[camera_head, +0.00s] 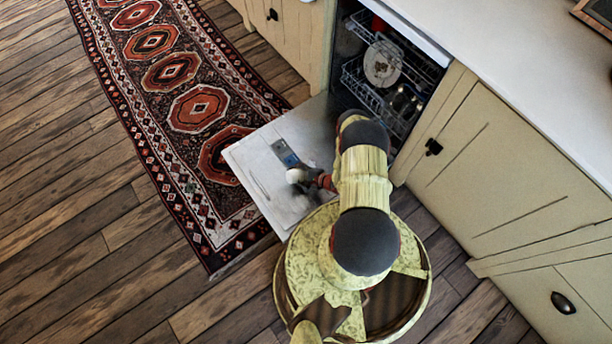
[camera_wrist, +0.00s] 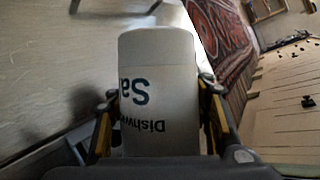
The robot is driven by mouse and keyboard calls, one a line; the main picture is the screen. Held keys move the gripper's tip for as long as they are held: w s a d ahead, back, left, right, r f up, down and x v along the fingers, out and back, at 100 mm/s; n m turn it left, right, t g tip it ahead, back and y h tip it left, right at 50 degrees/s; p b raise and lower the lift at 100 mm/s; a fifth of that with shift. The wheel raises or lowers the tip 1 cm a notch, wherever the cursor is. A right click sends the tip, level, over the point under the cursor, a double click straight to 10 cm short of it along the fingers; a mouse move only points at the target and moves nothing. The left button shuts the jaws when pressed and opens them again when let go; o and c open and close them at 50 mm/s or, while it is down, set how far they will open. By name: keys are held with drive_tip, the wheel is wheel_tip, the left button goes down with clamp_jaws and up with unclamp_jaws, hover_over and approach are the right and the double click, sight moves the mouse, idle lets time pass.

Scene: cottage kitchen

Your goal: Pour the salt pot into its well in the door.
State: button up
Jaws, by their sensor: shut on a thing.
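The salt pot (camera_wrist: 158,80) is white, with dark lettering reading "Sa" and "Dishw" upside down in the wrist view. My gripper (camera_wrist: 160,120) is shut on it, one finger on each side. In the head view the pot's white end (camera_head: 299,174) shows over the open dishwasher door (camera_head: 258,165), beside my gripper (camera_head: 303,187). A grey panel with a blue part (camera_head: 285,153) is set in the door's inner face, just beyond the pot. I cannot make out the well's opening or whether any salt is coming out. The pot's exact tilt is unclear.
The dishwasher's racks (camera_head: 405,85) hold a white plate (camera_head: 383,63) and other dishes. Cream cabinets (camera_head: 500,170) and a white counter (camera_head: 520,70) stand at the right. A patterned rug (camera_head: 200,110) lies left of the door on the wooden floor.

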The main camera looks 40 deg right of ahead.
idle(0.4)
drive_tip(key=shift+a+r+n+g+h, duration=0.3)
drive_tip(key=shift+r+n+h, duration=0.2)
drive_tip(key=shift+h, duration=0.2)
drive_tip(key=shift+r+h, duration=0.15)
drive_tip(key=shift+h, duration=0.15)
drive_tip(key=shift+d+n+g+h, duration=0.1)
drive_tip(key=shift+n+g+h, duration=0.2)
drive_tip(key=shift+n+g, duration=0.1)
drive_tip(key=shift+r, duration=0.1)
